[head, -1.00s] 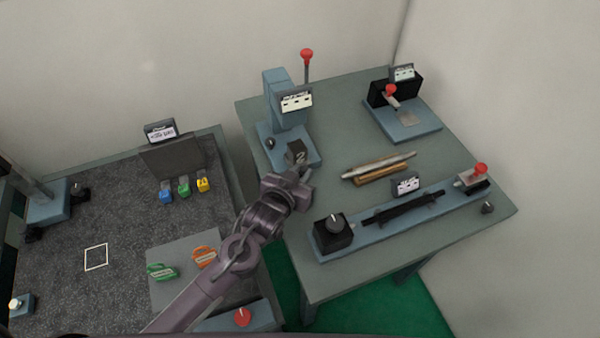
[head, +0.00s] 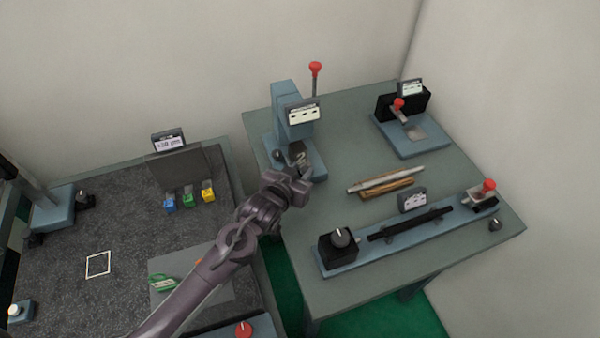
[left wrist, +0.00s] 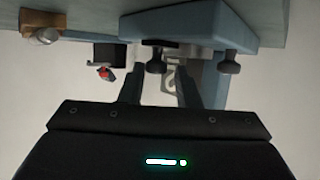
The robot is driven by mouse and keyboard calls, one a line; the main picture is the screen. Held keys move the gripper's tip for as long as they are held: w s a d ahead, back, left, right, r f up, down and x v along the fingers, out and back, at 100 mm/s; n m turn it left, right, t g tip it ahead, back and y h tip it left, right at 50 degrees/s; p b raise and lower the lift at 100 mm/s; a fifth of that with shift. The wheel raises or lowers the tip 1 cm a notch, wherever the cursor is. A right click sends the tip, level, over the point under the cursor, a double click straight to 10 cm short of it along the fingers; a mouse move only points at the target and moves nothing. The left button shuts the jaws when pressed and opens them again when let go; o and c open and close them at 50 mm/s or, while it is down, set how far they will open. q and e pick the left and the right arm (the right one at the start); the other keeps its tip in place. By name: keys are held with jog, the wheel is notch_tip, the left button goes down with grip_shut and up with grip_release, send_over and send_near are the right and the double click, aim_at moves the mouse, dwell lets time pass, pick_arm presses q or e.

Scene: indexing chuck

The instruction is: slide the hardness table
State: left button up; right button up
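The hardness tester (head: 290,118) is a blue column on a blue base, with a display and a red-knobbed lever, at the back left of the right-hand table. A small dark block marked 2 (head: 297,157), seemingly its sliding table, sits low at its front, partly hidden by my gripper. My left gripper (head: 304,179) is just in front of that block. In the left wrist view its two fingers (left wrist: 160,88) are apart, with a pale marked piece between them. Whether they touch it I cannot tell. The blue base (left wrist: 190,22) and dark knobs also show there. My right gripper is not in view.
A long blue bench fixture (head: 380,245) with a black knob box lies at the table front. Metal and wooden bars (head: 385,183) lie mid-table. Another blue device (head: 410,130) stands back right. A dark table (head: 110,230) on the left holds coloured blocks.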

pick_arm(q)
jog(key=shift+s, duration=0.1)
jog(key=b+v, duration=0.1)
jog(key=v, duration=0.5)
jog(key=shift+s+a, duration=0.2)
jog(key=shift+s+a+r+b, duration=0.2)
jog(key=shift+s+r+b, duration=0.15)
jog(key=shift+s, duration=0.1)
